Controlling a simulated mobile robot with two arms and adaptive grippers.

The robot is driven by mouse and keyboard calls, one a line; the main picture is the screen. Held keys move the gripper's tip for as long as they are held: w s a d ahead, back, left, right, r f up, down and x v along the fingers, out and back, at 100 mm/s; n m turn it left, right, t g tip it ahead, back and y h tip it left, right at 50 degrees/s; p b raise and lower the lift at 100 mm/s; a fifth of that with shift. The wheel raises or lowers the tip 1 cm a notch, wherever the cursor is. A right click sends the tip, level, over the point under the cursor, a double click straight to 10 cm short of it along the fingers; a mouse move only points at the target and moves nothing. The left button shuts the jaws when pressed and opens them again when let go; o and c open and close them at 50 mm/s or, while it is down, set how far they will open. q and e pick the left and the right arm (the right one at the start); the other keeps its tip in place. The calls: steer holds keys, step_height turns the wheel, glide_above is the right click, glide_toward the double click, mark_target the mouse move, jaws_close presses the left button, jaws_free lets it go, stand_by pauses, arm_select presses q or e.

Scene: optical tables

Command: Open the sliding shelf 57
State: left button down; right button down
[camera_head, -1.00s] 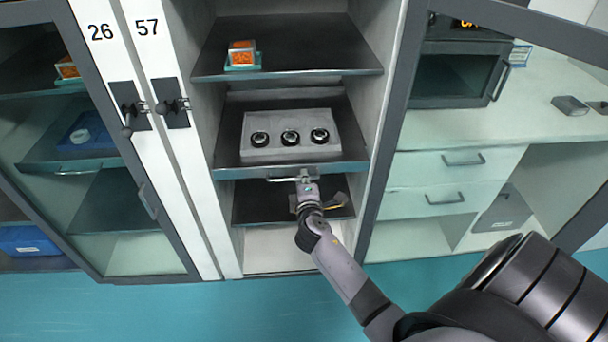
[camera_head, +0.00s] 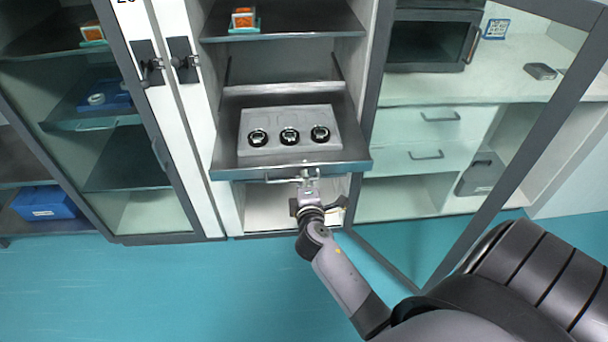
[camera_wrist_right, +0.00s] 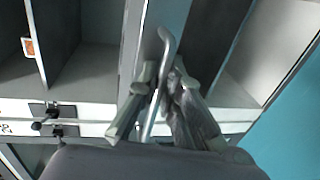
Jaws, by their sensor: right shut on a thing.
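The sliding shelf (camera_head: 222,158) is a dark metal tray in the open middle cabinet, and it juts forward out of the cabinet. A grey block (camera_head: 255,122) with three dark round wells sits on it. The shelf's bar handle (camera_head: 278,179) runs along its front edge. My right gripper (camera_head: 308,186) is shut on the handle at the front of the shelf. In the right wrist view the fingers (camera_wrist_right: 160,95) close around the metal handle bar (camera_wrist_right: 163,60). My left gripper is in neither view.
An upper shelf (camera_head: 315,22) holds an orange-filled box (camera_head: 243,18). The open glass door (camera_head: 497,190) stands at the right, near my right arm. A closed glass-door cabinet (camera_head: 120,205) is at the left. The teal floor (camera_head: 200,290) in front is clear.

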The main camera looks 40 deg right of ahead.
steer(key=shift+s+a, duration=0.2)
steer(key=shift+s, duration=0.1)
steer(key=c, duration=2)
jaws_free()
steer(key=v, duration=1.2)
steer(key=shift+f, duration=0.1)
